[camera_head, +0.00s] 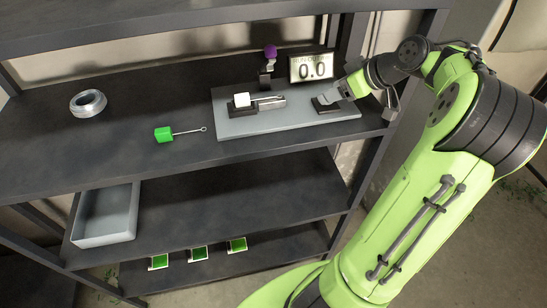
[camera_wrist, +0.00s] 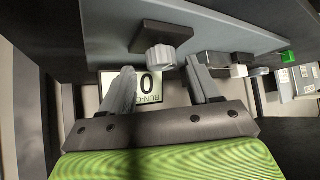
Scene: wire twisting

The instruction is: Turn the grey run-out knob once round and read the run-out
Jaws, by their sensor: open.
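The grey fluted run-out knob (camera_wrist: 162,57) is on a black block (camera_wrist: 160,34) on the grey plate (camera_head: 240,128). In the wrist view it lies just beyond and between my fingertips. My gripper (camera_wrist: 160,84) is open, with one finger on each side of the knob's line; I cannot tell whether either touches it. In the head view my gripper (camera_head: 326,98) is at the plate's right end and hides the knob. The run-out display (camera_head: 312,68) behind the plate reads 0.0. In the wrist view the display (camera_wrist: 150,86) appears upside down and partly covered.
A black fixture with a white block (camera_head: 241,100) is on the plate's left half. A purple-topped post (camera_head: 270,52) stands behind it. A green block with a looped rod (camera_head: 163,134) and a wire coil (camera_head: 88,103) lie to the left. A grey tray (camera_head: 105,235) is below.

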